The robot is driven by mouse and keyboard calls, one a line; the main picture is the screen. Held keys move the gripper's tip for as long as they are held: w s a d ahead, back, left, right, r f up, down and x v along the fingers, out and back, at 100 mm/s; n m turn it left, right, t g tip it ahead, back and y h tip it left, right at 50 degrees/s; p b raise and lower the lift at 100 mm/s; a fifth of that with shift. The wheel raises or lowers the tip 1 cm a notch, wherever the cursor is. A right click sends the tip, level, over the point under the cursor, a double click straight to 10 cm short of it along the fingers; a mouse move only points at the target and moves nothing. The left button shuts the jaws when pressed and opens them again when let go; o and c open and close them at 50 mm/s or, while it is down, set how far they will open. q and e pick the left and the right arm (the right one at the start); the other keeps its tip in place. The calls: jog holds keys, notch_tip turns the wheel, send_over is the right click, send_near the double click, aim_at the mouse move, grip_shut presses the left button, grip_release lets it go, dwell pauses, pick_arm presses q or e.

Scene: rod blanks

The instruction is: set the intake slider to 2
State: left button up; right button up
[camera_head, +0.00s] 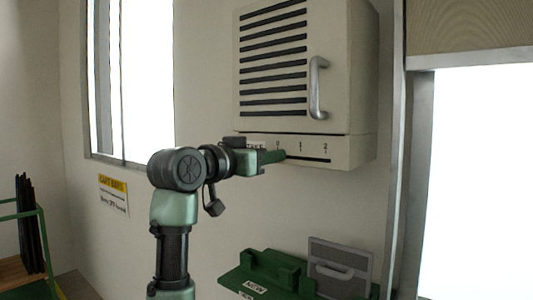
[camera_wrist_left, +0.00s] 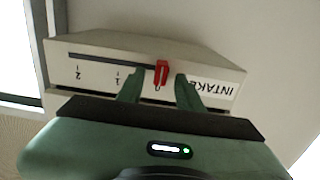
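The intake slider's red knob (camera_wrist_left: 161,72) stands at the 0 mark in the left wrist view, where the panel appears upside down. The slot (camera_wrist_left: 105,60) runs from it past 1 to 2. My left gripper (camera_wrist_left: 158,90) is open, one finger on each side of the knob; I cannot tell if either touches it. In the head view my left gripper (camera_head: 279,156) is at the intake panel (camera_head: 345,150), near the 0 mark, and hides the knob. The 1 and 2 marks and the right part of the slot show. My right gripper is in neither view.
Above the panel is a vented cabinet door (camera_head: 278,20) with a grey handle (camera_head: 318,88). Below right are a green holder (camera_head: 272,270) and a grey mesh filter (camera_head: 340,268). A green-framed rack (camera_head: 42,225) with dark rods stands at the far left.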

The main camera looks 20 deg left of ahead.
pick_arm(q)
grip_shut()
dwell(1.4)
